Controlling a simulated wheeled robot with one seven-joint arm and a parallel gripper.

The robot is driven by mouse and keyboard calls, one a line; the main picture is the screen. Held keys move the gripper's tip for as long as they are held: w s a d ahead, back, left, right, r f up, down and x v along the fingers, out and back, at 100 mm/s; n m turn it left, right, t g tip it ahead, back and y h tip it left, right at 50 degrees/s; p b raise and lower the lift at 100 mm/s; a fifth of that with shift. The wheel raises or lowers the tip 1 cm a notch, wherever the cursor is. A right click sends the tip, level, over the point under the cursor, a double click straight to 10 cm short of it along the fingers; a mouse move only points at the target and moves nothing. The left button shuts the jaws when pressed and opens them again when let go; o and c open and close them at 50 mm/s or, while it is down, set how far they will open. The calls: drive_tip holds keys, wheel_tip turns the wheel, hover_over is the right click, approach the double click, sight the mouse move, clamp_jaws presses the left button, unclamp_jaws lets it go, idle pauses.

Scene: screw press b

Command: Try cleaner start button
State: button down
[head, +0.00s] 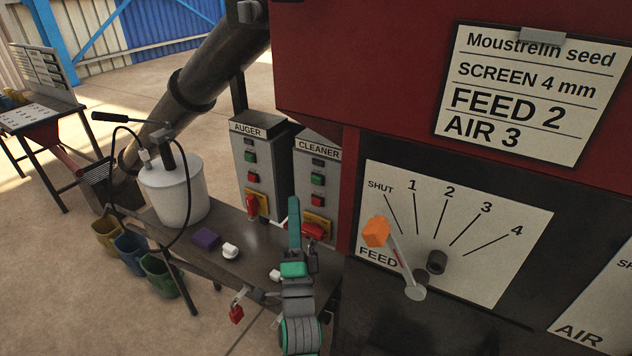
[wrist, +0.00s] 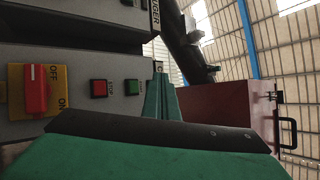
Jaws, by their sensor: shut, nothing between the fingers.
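The cleaner box (head: 329,158) is a grey control box labelled CLEANER, with a green button (head: 317,180) above a red button (head: 316,200). A red switch handle (head: 312,230) on a yellow plate lies crosswise below them. In the wrist view, turned sideways, a green button (wrist: 132,87) sits beside a red button (wrist: 99,89), with the OFF/ON switch (wrist: 36,90) at left. My gripper (head: 294,203) is shut and empty, its teal fingers upright in front of the boxes. In the wrist view the fingertips (wrist: 161,80) appear just right of the green button; contact is not visible.
The similar auger box (head: 265,140) stands left of the cleaner box.

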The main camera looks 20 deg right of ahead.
drive_tip(key=w+d, duration=0.4)
drive_tip(key=d, duration=0.1)
idle(1.0)
drive_tip(key=shift+d, duration=0.1)
idle(2.0)
drive_tip(key=shift+w+d, duration=0.25)
drive_tip(key=shift+w+d, duration=0.25)
drive_tip(key=shift+d, duration=0.15)
idle(0.8)
drive_tip(key=shift+a, duration=0.1)
drive_tip(key=shift+s+a, duration=0.55)
drive_tip(key=shift+a, duration=0.05)
idle(0.4)
drive_tip(key=shift+s+a, duration=0.8)
drive_tip(key=shift+a, duration=0.2)
drive_tip(key=shift+s+a, duration=0.75)
drive_tip(key=shift+a, duration=0.25)
